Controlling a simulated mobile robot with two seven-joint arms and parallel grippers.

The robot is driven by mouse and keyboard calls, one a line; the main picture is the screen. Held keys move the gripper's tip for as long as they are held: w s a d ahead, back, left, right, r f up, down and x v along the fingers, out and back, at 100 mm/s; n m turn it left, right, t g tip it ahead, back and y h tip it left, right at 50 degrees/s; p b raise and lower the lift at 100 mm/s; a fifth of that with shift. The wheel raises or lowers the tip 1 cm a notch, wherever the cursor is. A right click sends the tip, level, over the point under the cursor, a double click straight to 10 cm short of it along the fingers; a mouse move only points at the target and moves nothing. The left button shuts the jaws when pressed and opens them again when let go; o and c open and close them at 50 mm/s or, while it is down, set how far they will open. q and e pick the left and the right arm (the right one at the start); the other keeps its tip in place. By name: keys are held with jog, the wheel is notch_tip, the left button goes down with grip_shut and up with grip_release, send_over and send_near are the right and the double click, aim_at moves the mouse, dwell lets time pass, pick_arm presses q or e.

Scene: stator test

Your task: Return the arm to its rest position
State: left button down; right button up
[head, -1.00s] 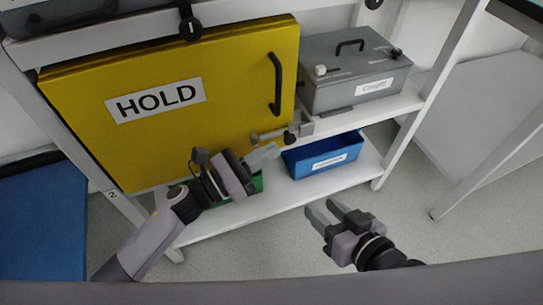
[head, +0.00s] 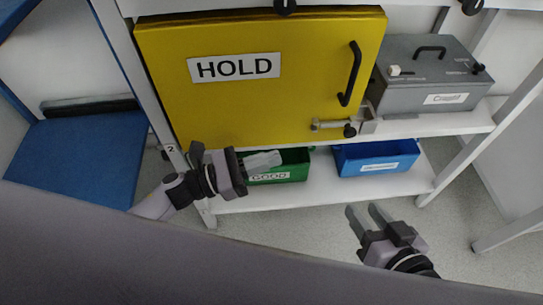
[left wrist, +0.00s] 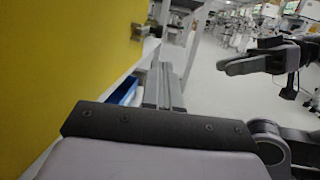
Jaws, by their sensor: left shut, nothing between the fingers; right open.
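My left gripper (head: 262,161) is shut and empty in the head view, in front of the lower part of the yellow HOLD door and over the green bin. Its fingers also show in the left wrist view (left wrist: 165,85), pressed together. My right gripper (head: 366,213) is open and empty, over the floor in front of the lower shelf. It also shows at the upper right of the left wrist view (left wrist: 250,66). Neither gripper visibly holds anything.
The yellow HOLD door (head: 285,90) has a latch (head: 335,126). A green GOOD bin (head: 290,168) and a blue bin (head: 372,158) sit on the lower shelf (head: 320,191). A grey box (head: 428,78) stands above at right. The floor (head: 300,228) in front is clear.

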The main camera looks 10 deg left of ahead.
jog(key=shift+f, duration=0.1)
pick_arm(q)
jog(key=s+a+m+t+y, duration=0.1)
jog(key=s+m+y, duration=0.4)
jog(key=m, duration=0.9)
jog(key=s+a+m+t+y, duration=0.1)
jog(key=s+a+m+y, duration=0.15)
jog(key=m+y, duration=0.75)
jog(key=s+a+r+m+p, duration=0.1)
jog(key=a+r+p, duration=0.3)
jog(key=p, duration=1)
jog(key=s+a+r+m+g+p, duration=0.1)
jog(key=s+a+r+p, duration=0.2)
jog(key=r+p, duration=0.7)
jog(key=shift+s+a+r+p, duration=0.3)
jog(key=shift+s+a+p, duration=0.1)
jog(key=shift+p, duration=2.2)
pick_arm(e)
jog(key=s+d+r+h, duration=0.2)
jog(key=d+r, duration=0.2)
jog(key=r, duration=0.3)
jog(key=s+d+r+g+h, duration=0.1)
jog(key=d+r, duration=0.3)
jog(key=r, duration=0.4)
jog(key=shift+s+d+h, duration=0.4)
jog(key=shift+s, duration=0.25)
jog(key=shift+r, duration=0.1)
